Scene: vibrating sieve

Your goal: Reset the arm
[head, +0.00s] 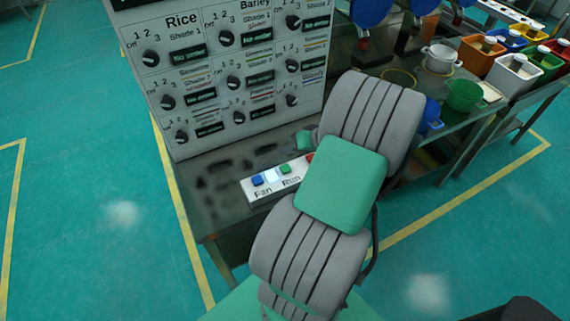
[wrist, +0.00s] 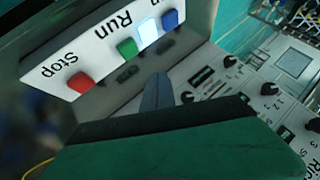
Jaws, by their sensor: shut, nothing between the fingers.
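My gripper (wrist: 157,92) shows in the wrist view as dark grey fingers pressed together, with nothing between them. Its tips point toward the button box (wrist: 100,60), with a gap that I cannot judge. The box carries a red Stop button (wrist: 80,83), a green Run button (wrist: 127,48), a lit white square (wrist: 148,33) and a blue button (wrist: 170,18). In the head view my grey and green arm reaches over the table and hides most of the gripper.
A white control panel (head: 205,140) with several black knobs stands at the back left of the table (head: 215,215). To the right are a white pot (head: 440,57), a green bucket (head: 465,95) and several coloured bins (head: 480,52). The floor at left is clear.

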